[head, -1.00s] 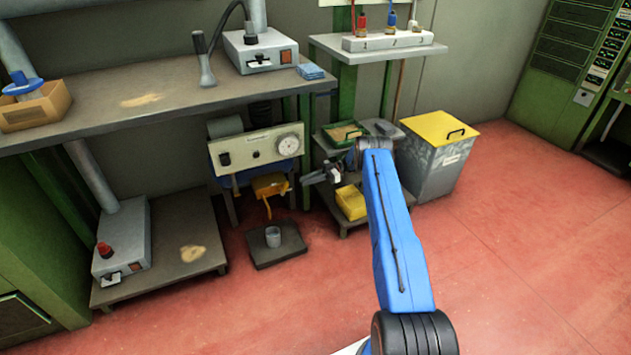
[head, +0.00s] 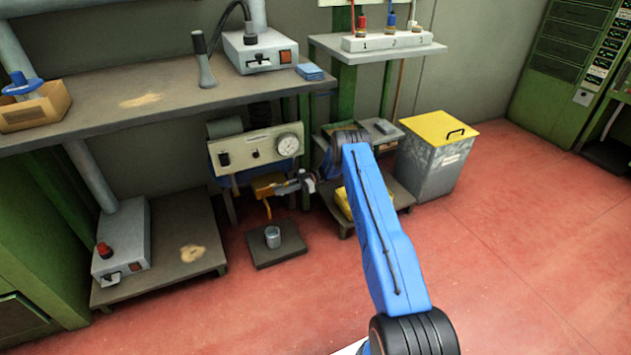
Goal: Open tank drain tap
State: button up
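A grey tank unit (head: 240,152) with a round gauge (head: 288,144) stands under the bench. A yellow-orange part (head: 264,183), which looks like the drain tap or its housing, sits below the panel. A thin orange piece hangs down from it. A grey cup (head: 273,237) stands upright on a low dark platform (head: 290,247) beneath. My gripper (head: 283,188) is at the right side of the yellow-orange part, pointing left. Whether it touches the part, and whether its fingers are open or shut, is too small to tell.
A yellow bin (head: 343,203) on a low shelf is partly hidden behind my blue arm. A grey waste box with a yellow lid (head: 440,126) stands to the right. The bench (head: 180,92) overhangs the tank unit. The red floor (head: 500,260) at right is clear.

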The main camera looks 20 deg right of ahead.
jog(key=shift+f+y, duration=0.1)
jog(key=shift+y, duration=0.3)
jog(key=d, duration=1.7)
jog(key=shift+d, duration=0.2)
